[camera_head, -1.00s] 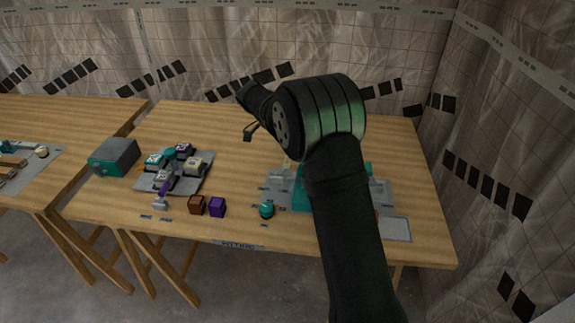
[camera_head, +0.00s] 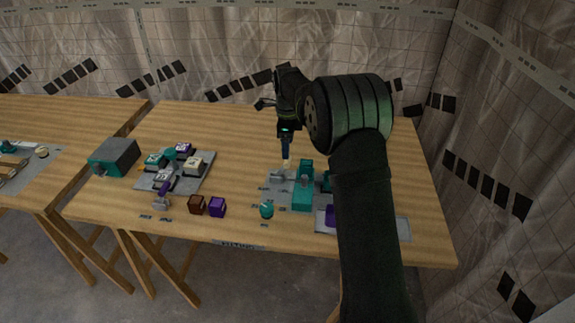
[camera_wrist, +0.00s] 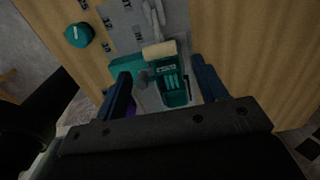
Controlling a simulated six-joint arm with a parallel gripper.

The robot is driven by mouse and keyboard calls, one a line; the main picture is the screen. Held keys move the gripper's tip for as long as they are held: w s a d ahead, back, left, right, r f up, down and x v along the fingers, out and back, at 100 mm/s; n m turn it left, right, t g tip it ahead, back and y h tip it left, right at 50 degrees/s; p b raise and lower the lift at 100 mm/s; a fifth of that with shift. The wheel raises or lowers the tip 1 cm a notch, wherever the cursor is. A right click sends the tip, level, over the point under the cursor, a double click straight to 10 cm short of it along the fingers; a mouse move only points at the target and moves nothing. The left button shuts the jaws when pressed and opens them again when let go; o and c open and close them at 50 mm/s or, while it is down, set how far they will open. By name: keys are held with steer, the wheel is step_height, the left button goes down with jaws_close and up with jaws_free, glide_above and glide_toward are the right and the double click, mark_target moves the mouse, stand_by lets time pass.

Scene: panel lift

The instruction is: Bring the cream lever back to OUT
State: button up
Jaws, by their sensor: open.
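The cream lever's handle (camera_wrist: 160,50) is a short cream cylinder on a grey arm in the wrist view. It lies just beyond and between my fingertips, with no clear contact. In the head view the cream handle (camera_head: 285,163) shows small, just below my gripper (camera_head: 285,147). My gripper (camera_wrist: 164,75) is open, its two dark blue fingers spread and nothing held. My arm hides part of the panel's right side.
A teal upright block (camera_head: 303,188) stands right of the lever. A teal knob (camera_head: 266,210) is at the front left. A purple part (camera_head: 330,215) is beside my arm. Brown (camera_head: 197,205) and purple (camera_head: 217,207) cubes lie left. The table behind the panel is clear.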

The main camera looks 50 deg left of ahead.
mark_target(281, 168)
step_height(281, 168, down, 9)
stand_by(0.3)
steer(key=c, duration=1.4)
steer(key=shift+a, duration=0.1)
steer(key=shift+s+a+r+t+h, duration=0.2)
steer(key=shift+s+a+t+h, duration=0.15)
steer(key=shift+t+h, duration=0.2)
steer(key=shift+s+a+r+t+h, duration=0.15)
steer(key=shift+s+a+t+h, duration=0.15)
steer(key=shift+t+h, duration=0.25)
steer(key=shift+s+a+r+t+h, duration=0.1)
steer(key=shift+s+a+t+h, duration=0.5)
steer(key=shift+t+h, duration=0.4)
steer(key=shift+s+a+f+t+h, duration=0.1)
steer(key=shift+s+a+t+h, duration=0.5)
steer(key=shift+t+h, duration=0.35)
steer(key=shift+s+a+f+t+h, duration=0.1)
steer(key=shift+s+a+t+h, duration=0.4)
steer(key=shift+t+h, duration=0.45)
